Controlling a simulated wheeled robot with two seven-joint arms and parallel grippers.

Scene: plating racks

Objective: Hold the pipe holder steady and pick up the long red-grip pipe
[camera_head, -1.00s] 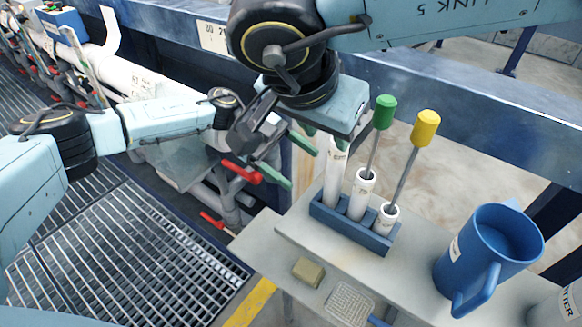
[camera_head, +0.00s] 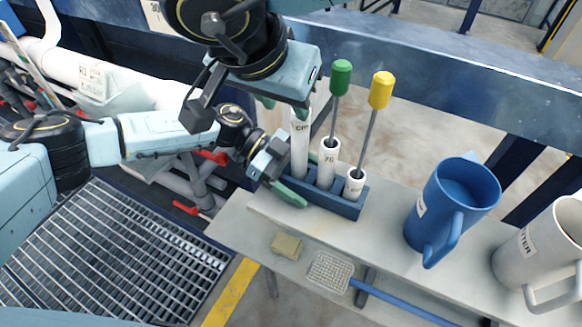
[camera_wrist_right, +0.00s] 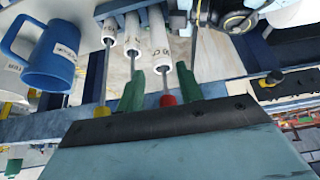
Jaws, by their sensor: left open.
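The blue pipe holder (camera_head: 340,206) stands on the grey shelf with three white tubes in it. The tallest tube (camera_head: 299,150) is at its left end. In the right wrist view the red grip (camera_wrist_right: 167,100) tops a thin rod running to one tube; in the head view my right arm hides it. My right gripper (camera_wrist_right: 160,90) is open, its green fingers on either side of the red grip, with a gap on one side. It shows above the tallest tube in the head view (camera_head: 283,104). My left gripper (camera_head: 298,178) is open at the holder's left end; contact is unclear.
The green-grip (camera_head: 341,78) and yellow-grip (camera_head: 381,90) rods stand in the other tubes. A blue mug (camera_head: 428,215) and white mug (camera_head: 535,240) stand right.

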